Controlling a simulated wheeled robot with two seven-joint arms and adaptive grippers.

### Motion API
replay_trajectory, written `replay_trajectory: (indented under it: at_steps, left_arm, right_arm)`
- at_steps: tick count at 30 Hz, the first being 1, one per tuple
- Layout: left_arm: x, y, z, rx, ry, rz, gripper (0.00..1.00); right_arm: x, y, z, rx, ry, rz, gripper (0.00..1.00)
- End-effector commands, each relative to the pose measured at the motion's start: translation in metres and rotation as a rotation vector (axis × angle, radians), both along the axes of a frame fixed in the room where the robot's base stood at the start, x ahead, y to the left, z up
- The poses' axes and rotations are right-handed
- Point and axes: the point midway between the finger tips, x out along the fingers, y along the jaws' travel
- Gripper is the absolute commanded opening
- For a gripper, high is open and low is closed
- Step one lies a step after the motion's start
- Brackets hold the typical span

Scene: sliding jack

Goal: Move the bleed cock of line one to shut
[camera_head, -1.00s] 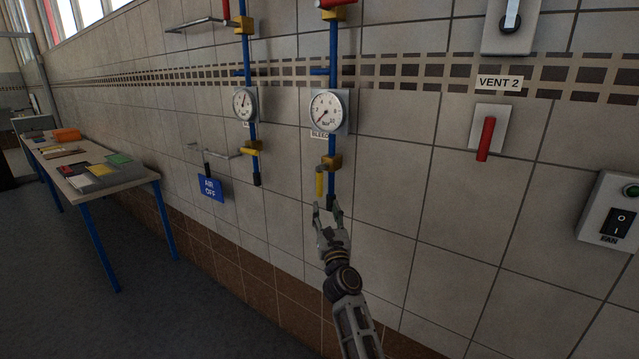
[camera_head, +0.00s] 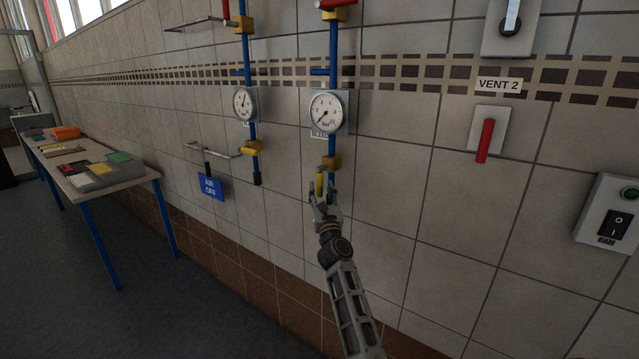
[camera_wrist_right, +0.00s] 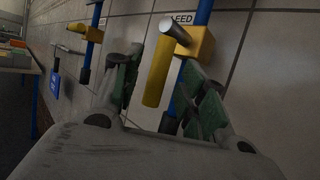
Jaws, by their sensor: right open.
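A bleed cock with a yellow handle (camera_head: 319,183) hangs low on the right blue pipe, under a gauge (camera_head: 326,111) and a partly covered label that reads BLEED. Its handle points down along the pipe. In the right wrist view the yellow handle (camera_wrist_right: 157,75) stands between the two green-padded fingers, with its yellow valve body (camera_wrist_right: 198,46) behind. My right gripper (camera_head: 325,196) is open around the handle's lower part, and I see no clear contact. The frames do not show which pipe is line one. My left gripper is not in view.
A parallel blue pipe on the left carries a gauge (camera_head: 244,103) and a yellow valve (camera_head: 252,148). A blue AIR OFF sign (camera_head: 211,187) hangs beside it. A red VENT 2 lever (camera_head: 486,140) and FAN switch box (camera_head: 612,215) are on the right. A table (camera_head: 130,179) stands left.

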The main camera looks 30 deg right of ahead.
Motion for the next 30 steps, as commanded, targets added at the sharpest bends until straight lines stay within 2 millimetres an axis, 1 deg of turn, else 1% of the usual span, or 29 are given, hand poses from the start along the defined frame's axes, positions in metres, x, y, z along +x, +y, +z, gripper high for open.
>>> replay_trajectory:
  at_steps: [4, 9, 18, 24, 29, 30]
  left_arm:
    - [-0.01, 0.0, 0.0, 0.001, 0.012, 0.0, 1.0]
    - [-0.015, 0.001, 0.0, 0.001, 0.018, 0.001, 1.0]
    - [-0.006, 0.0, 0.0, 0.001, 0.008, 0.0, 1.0]
    - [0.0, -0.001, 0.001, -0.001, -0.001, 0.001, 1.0]
    - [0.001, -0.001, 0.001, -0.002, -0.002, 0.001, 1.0]
    - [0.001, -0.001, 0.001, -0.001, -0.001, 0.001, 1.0]
  right_arm:
    - [0.011, -0.005, 0.006, 0.0, -0.001, 0.0, 0.42]
    - [0.023, -0.01, 0.011, 0.0, -0.001, 0.0, 0.42]
    - [0.036, -0.015, 0.016, 0.001, 0.0, 0.0, 0.42]
    - [0.038, -0.016, 0.017, 0.0, 0.0, 0.0, 0.42]
    - [0.038, -0.016, 0.017, 0.0, 0.0, 0.0, 0.42]
    - [0.037, -0.016, 0.017, 0.0, 0.0, 0.0, 0.4]
